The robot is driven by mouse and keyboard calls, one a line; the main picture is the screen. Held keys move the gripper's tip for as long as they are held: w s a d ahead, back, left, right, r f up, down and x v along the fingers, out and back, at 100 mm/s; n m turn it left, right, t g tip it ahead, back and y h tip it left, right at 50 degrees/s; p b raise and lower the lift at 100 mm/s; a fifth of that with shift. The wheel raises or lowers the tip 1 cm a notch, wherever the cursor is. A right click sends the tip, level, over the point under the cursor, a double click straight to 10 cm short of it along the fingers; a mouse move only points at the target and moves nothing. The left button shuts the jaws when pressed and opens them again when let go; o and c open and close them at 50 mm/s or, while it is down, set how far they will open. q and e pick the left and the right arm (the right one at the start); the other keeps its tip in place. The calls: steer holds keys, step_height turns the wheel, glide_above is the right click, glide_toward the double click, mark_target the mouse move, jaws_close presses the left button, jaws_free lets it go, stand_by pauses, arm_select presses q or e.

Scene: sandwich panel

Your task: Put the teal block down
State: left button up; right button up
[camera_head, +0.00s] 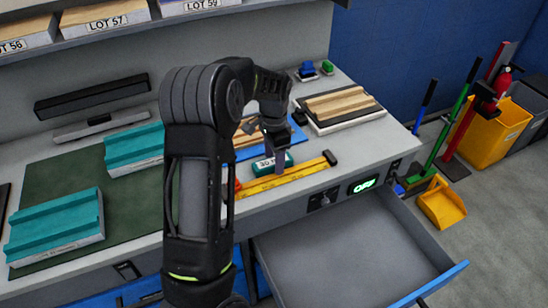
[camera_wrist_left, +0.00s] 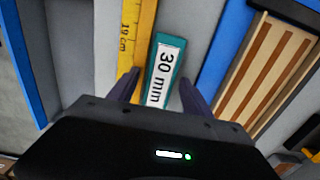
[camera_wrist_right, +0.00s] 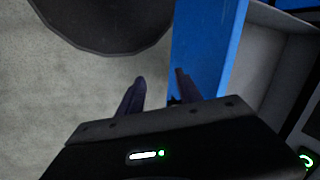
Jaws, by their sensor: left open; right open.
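The teal block (camera_head: 272,163) with a white "30 mm" label lies on the bench along the yellow ruler (camera_head: 290,177). In the left wrist view the teal block (camera_wrist_left: 166,70) lies between the open fingers of my left gripper (camera_wrist_left: 160,90), with a gap visible on the right side. In the head view my left gripper (camera_head: 276,158) reaches down over the block and partly hides it. My right gripper (camera_wrist_right: 159,80) is open and empty, near a blue drawer front (camera_wrist_right: 207,50); it does not show in the head view.
Two larger teal grooved pieces (camera_head: 57,224) (camera_head: 134,146) lie on a green mat (camera_head: 120,210) at left. A blue tray (camera_head: 246,152) is behind the block, a striped wood panel (camera_head: 340,103) at right. An open, empty drawer (camera_head: 345,255) juts out in front.

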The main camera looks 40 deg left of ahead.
arm_select(q)
steer(key=shift+r, duration=0.1)
steer(key=shift+r, duration=0.45)
step_height(320, 180, up, 11)
steer(key=b, duration=0.1)
steer(key=shift+r+b, duration=0.15)
steer(key=shift+b, duration=0.2)
stand_by(0.4)
